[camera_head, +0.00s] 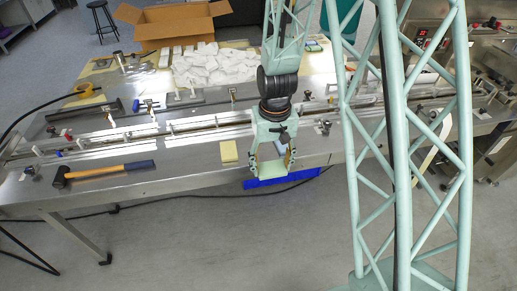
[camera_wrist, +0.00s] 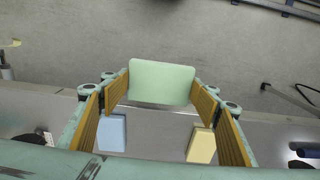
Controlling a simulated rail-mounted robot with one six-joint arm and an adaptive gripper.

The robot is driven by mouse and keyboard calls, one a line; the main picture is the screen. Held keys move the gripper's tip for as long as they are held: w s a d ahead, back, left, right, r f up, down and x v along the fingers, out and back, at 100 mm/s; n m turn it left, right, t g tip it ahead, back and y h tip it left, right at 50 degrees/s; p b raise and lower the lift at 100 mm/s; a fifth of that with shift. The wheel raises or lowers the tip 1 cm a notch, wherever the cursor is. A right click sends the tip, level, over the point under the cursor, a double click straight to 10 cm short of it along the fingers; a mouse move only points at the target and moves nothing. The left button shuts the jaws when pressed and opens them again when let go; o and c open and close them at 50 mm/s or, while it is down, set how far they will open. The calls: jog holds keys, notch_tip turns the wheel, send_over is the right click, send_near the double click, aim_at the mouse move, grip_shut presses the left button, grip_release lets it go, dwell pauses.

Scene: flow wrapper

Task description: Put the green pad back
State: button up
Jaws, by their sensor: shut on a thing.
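The green pad (camera_wrist: 161,82) is a pale green, flat block with rounded corners. It sits between the two orange-ribbed fingers of my gripper (camera_wrist: 162,92), which is shut on it. In the head view my gripper (camera_head: 273,164) holds the green pad (camera_head: 272,173) at the table's front edge. The pad's height above the table is hard to tell. A yellow pad (camera_head: 228,151) lies on the table left of my gripper; it also shows in the wrist view (camera_wrist: 201,145). A light blue pad (camera_wrist: 112,133) lies on the other side.
A steel table (camera_head: 190,177) carries a long conveyor track. A hammer (camera_head: 105,173) lies at its left front. White packs (camera_head: 210,65) are piled behind, near an open cardboard box (camera_head: 175,22). A blue item (camera_head: 285,178) shows below the front edge. Grey floor is clear in front.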

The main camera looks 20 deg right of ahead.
jog(key=w, duration=0.5)
jog(key=w+f, duration=0.1)
jog(key=w, duration=0.9)
jog(key=shift+f, duration=0.2)
jog(key=shift+w, duration=0.1)
jog(key=shift+w, duration=0.2)
jog(key=shift+w+f, duration=0.1)
jog(key=shift+f, duration=1.7)
jog(key=shift+f, duration=0.15)
jog(key=o, duration=0.5)
jog(key=shift+o, duration=0.8)
